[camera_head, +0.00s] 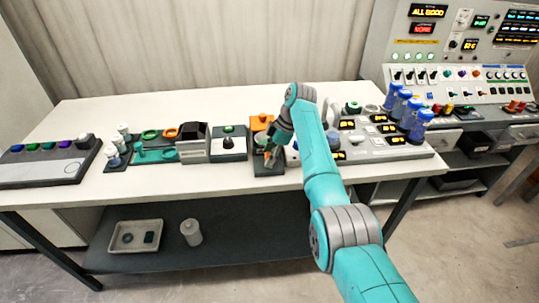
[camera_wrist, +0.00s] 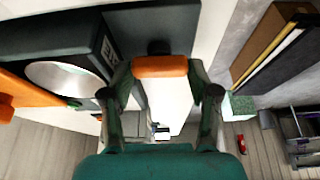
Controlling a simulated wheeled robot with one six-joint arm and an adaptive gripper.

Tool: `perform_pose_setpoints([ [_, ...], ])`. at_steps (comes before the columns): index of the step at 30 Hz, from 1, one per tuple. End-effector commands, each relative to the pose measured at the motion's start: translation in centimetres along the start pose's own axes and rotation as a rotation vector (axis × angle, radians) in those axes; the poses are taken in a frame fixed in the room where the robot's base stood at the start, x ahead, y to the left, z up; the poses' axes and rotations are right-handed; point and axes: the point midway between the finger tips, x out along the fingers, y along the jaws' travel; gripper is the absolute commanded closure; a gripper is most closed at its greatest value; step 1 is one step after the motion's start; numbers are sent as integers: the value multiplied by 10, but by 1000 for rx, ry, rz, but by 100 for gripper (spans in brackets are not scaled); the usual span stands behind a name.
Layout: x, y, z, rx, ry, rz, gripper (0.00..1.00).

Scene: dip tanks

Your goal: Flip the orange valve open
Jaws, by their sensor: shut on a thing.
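The orange valve handle (camera_wrist: 160,66) is a short bar between the two fingers of my gripper (camera_wrist: 164,78) in the wrist view. The fingers close on its two ends. The handle sits in front of a dark housing (camera_wrist: 150,22). In the head view, my gripper (camera_head: 270,150) reaches down to a dark unit at the middle of the table, with a bit of the orange handle (camera_head: 267,157) showing at its tip. My wrist and fingers hide part of the unit. How far the handle is turned cannot be told.
An orange block (camera_head: 262,121) stands just behind the gripper. A dark box with a green button (camera_head: 228,129) is close on the left. A grey panel with yellow displays (camera_head: 400,149) and several blue cylinders (camera_head: 406,104) lie to the right. The table's front strip (camera_head: 215,176) is clear.

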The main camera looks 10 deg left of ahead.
Motion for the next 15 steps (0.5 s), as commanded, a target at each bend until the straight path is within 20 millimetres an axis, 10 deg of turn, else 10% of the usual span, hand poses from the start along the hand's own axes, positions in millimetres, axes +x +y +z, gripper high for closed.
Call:
perform_pose_setpoints([
  [15, 0, 0, 1, -44, -2, -18, 74],
])
